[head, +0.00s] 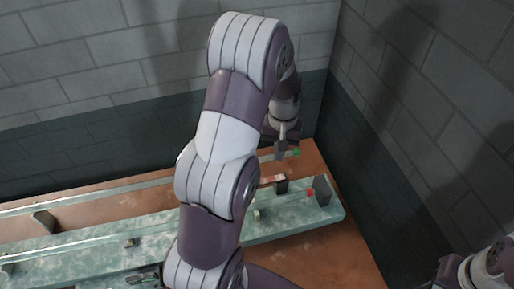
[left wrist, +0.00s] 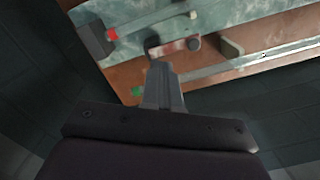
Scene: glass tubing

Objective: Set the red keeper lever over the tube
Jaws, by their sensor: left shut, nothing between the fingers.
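My left gripper (head: 281,147) is shut and empty at the far right end of the bench in the head view. Its closed fingers also show in the left wrist view (left wrist: 162,80), pointing toward a red and pale lever-like piece (left wrist: 176,47), apparently the keeper lever, beside a dark round part. That piece also shows in the head view (head: 270,180), partly behind my arm. The fingertips look close to it; I cannot tell if they touch. A glass tube (head: 100,198) runs along the back, also in the left wrist view (left wrist: 255,62). My right gripper is out of view.
A green slab (head: 300,218) carries another tube (head: 100,240) and a dark end block (head: 321,190) with a red tip (head: 310,192). A green tip (head: 295,152) is near my left gripper. Walls stand close behind and right. My left arm hides the slab's middle.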

